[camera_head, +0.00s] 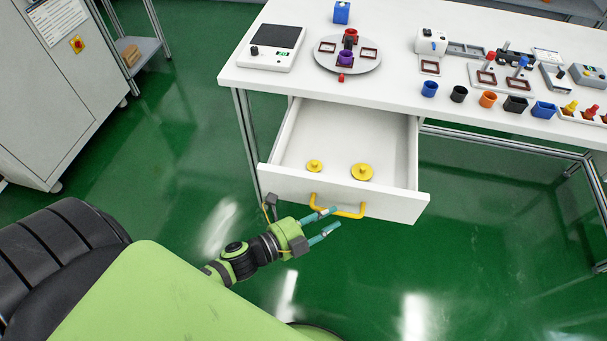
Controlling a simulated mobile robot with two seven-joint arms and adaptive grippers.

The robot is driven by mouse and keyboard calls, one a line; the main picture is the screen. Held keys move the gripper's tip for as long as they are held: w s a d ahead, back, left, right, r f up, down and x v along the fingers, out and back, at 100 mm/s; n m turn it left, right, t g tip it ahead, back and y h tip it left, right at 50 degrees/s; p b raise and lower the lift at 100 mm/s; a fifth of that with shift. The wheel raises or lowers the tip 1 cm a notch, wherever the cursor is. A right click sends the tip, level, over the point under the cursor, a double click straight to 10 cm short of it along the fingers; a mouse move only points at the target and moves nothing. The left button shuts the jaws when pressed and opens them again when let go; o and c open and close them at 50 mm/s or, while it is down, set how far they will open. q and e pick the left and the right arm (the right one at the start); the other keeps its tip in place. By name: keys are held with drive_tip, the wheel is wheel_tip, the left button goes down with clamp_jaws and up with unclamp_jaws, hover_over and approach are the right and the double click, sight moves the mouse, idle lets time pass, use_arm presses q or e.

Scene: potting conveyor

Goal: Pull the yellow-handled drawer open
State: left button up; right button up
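The drawer (352,197) under the white table is pulled well out, its inside showing. Its yellow handle (349,214) is a bent bar on the front panel. Two yellow knobbed discs, a smaller one (314,166) and a larger one (362,172), lie inside the drawer. My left gripper (332,219) is at the left part of the handle, with its two teal fingers apart and a gap between them. The upper finger overlaps the handle in the picture; I cannot tell whether it touches. My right gripper is out of view.
The white table (395,82) carries a scale (271,48), a round grey plate (328,62), several small cups and other devices. A grey cabinet (50,100) and a shelf stand at the left. The green floor in front of the drawer is clear.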

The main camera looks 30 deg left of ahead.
use_arm(q)
drive_tip(key=v, duration=0.9)
drive_tip(key=s+a+f+n+g+y, duration=0.2)
drive_tip(key=f+n, duration=0.2)
drive_tip(key=f, duration=0.4)
drive_tip(key=s+a+f+n+g+y, duration=0.2)
drive_tip(key=s+f+n+y, duration=0.15)
drive_tip(key=f, duration=0.55)
drive_tip(key=s+a+f+n+g+y, duration=0.1)
drive_tip(key=a+f+n+y, duration=0.1)
drive_tip(key=f+n, duration=0.45)
drive_tip(key=s+d+f+n+g, duration=0.2)
drive_tip(key=s+f+n+g, duration=0.3)
drive_tip(key=s+f, duration=0.9)
drive_tip(key=s+g, duration=0.3)
drive_tip(key=s, duration=0.1)
drive_tip(key=shift+n+y, duration=0.35)
drive_tip(key=shift+n, duration=0.05)
